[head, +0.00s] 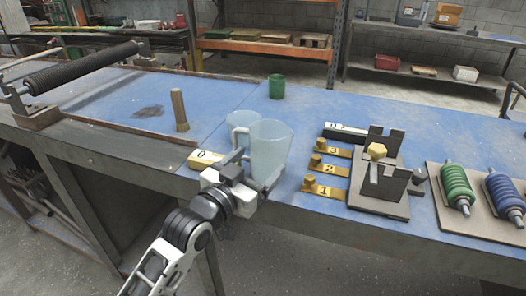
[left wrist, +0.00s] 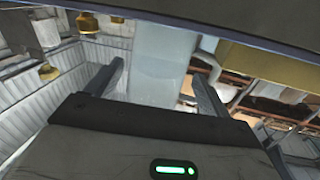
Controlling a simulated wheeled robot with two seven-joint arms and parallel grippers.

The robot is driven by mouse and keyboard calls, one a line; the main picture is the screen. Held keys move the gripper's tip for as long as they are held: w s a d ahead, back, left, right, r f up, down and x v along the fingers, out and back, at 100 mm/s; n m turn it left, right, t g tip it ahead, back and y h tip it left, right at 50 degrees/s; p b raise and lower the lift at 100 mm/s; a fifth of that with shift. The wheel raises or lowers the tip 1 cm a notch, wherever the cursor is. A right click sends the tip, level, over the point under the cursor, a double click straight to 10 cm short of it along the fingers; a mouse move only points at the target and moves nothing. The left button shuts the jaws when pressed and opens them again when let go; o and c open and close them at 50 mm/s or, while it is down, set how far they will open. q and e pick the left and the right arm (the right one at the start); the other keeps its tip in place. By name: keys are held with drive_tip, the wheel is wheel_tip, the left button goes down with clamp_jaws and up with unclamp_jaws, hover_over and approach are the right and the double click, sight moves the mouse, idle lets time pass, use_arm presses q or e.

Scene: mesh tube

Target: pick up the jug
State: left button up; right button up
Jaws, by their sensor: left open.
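The jug (head: 270,150) is pale blue and translucent. It stands upright on the blue bench top near the front edge, with its handle on the left side. My left gripper (head: 259,166) is at the jug from the front, open, with one finger on each side of its lower part. In the left wrist view the jug (left wrist: 160,72) shows between the two spread fingers (left wrist: 157,86), with its handle near the right finger. I cannot tell whether either finger touches it. My right gripper is not in view.
A yellow block marked 0 (head: 204,159) lies left of the gripper. Yellow numbered plates (head: 325,188) and a dark fixture (head: 383,175) are to the right. A green cup (head: 276,87) and a brush (head: 179,110) stand farther back.

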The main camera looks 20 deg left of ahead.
use_arm(q)
drive_tip(key=x, duration=0.6)
drive_tip(key=shift+w+r+p, duration=0.25)
drive_tip(key=shift+w+p, duration=0.05)
drive_tip(key=shift+p, duration=0.1)
drive_tip(key=c, duration=0.9)
